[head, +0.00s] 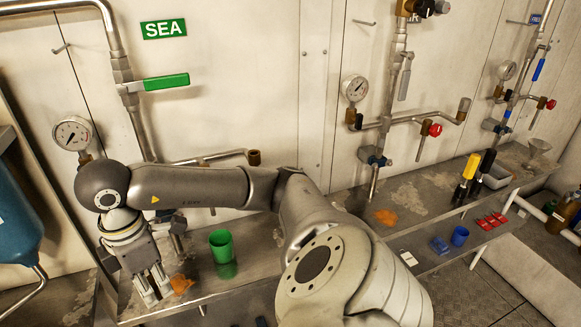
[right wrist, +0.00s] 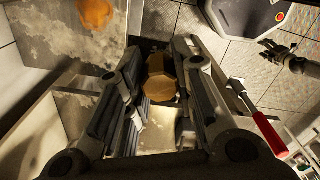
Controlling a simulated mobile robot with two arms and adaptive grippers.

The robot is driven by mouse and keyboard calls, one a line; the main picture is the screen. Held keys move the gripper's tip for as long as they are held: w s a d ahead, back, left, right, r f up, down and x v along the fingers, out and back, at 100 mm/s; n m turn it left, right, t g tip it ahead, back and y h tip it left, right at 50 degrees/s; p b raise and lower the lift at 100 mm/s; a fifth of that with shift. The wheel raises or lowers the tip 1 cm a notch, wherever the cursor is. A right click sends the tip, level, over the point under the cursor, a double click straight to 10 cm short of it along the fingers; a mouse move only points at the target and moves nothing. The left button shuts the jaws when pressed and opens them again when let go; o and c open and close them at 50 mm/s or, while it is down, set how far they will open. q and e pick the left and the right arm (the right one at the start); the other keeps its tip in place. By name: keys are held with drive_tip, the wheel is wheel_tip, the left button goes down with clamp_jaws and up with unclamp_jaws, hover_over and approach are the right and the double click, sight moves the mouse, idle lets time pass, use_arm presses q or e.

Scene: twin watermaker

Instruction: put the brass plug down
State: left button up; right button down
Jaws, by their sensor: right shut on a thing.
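My right gripper (head: 153,288) reaches down at the left end of the steel bench (head: 215,285) in the head view. In the right wrist view its fingers are shut on the brass plug (right wrist: 160,80), an octagonal or hexagonal brass-coloured piece between the fingertips. The plug is hidden by the fingers in the head view. I cannot tell whether it touches the bench. A dark gripper (right wrist: 275,50), apparently my left one, shows small at the upper right of the right wrist view; its opening is unclear.
A green cup (head: 221,246) stands right of the right gripper, beside an orange stain (head: 181,284). Pipes and a gauge (head: 72,133) are on the wall behind. A red-handled item (right wrist: 268,130) shows in the wrist view.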

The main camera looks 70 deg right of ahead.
drive_tip(key=shift+w+d, duration=0.1)
drive_tip(key=w+d+f, duration=0.1)
drive_tip(key=w+f, duration=0.2)
drive_tip(key=w, duration=0.1)
drive_tip(key=w+d+f+p, duration=0.1)
drive_tip(key=w+d+f, duration=0.1)
drive_tip(key=w, duration=0.1)
drive_tip(key=w+d+f, duration=0.1)
drive_tip(key=w+f, duration=0.2)
drive_tip(key=w, duration=0.1)
drive_tip(key=shift+w+d+f, duration=0.3)
drive_tip(key=shift+w+d, duration=0.05)
drive_tip(key=shift+d, duration=0.05)
drive_tip(key=shift+w+d+f+p, duration=0.15)
drive_tip(key=shift+w+f, duration=0.1)
drive_tip(key=shift+f, duration=0.2)
drive_tip(key=shift+w+d+f+p, duration=0.1)
drive_tip(key=shift+w+f+p, duration=0.1)
drive_tip(key=shift+f, duration=0.2)
wheel_tip(320, 180, down, 2)
drive_tip(key=shift+f+p, duration=0.2)
drive_tip(key=shift+p, duration=0.2)
drive_tip(key=shift+f, duration=0.15)
drive_tip(key=shift+f, duration=0.1)
